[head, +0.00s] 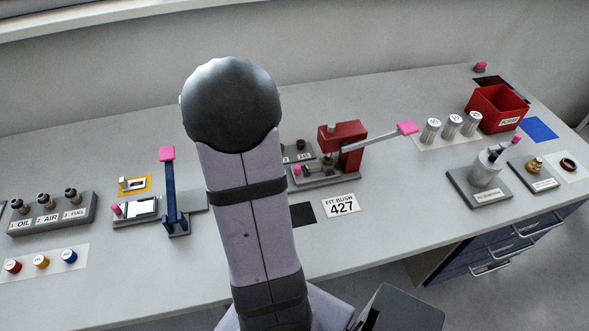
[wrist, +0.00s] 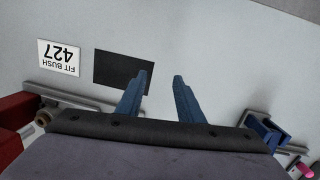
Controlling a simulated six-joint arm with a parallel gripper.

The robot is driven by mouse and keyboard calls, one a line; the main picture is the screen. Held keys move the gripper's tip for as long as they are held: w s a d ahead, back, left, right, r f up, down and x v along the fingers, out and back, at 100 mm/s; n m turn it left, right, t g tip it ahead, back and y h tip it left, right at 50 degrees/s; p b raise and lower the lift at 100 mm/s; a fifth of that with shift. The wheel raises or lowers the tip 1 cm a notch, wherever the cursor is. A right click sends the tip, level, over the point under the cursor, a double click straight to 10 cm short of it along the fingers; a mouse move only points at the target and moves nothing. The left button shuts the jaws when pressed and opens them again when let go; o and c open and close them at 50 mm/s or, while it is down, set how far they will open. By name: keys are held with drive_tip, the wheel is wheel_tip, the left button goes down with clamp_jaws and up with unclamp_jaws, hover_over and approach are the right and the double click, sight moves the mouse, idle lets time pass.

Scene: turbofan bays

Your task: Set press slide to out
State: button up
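The red press (head: 348,133) stands right of my arm in the head view, with a long grey lever ending in a pink grip (head: 407,128). A low grey slide track (head: 325,178) runs under it, with a small pink knob (head: 297,170) at its left end, close to my arm. I cannot tell the slide's exact position. In the wrist view the red press (wrist: 12,125) is cut off at lower left, beside a grey rail (wrist: 75,98). My gripper (wrist: 161,80) is open and empty above the bench, near a dark square (wrist: 122,70). My arm hides it in the head view.
A "FIT BUSH 427" card (head: 341,205) lies before the press. A blue lever device (head: 175,195) stands left, with a grey fixture (head: 140,210) beside it. Several silver cylinders (head: 431,131) and a red bin (head: 497,108) stand right. The front middle bench is mostly clear.

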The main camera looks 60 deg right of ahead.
sight(298, 167)
drive_tip(key=d+m, duration=0.1)
drive_tip(key=d, duration=0.2)
drive_tip(key=w+d+m+h, duration=0.1)
drive_tip(key=d, duration=0.2)
drive_tip(key=d+r+m, duration=0.1)
drive_tip(key=d, duration=0.2)
drive_tip(key=shift+w+d+m+h, duration=0.3)
drive_tip(key=shift+d, duration=0.05)
drive_tip(key=w+d+r+m+h, duration=0.1)
drive_tip(key=d+r+m, duration=0.4)
drive_tip(key=m, duration=0.7)
drive_tip(key=shift+d+g+h, duration=0.3)
drive_tip(key=shift+d+h, duration=0.3)
drive_tip(key=shift+d, duration=0.3)
drive_tip(key=shift+p+x, duration=1)
drive_tip(key=shift+x, duration=2.65)
drive_tip(key=shift+r, duration=0.1)
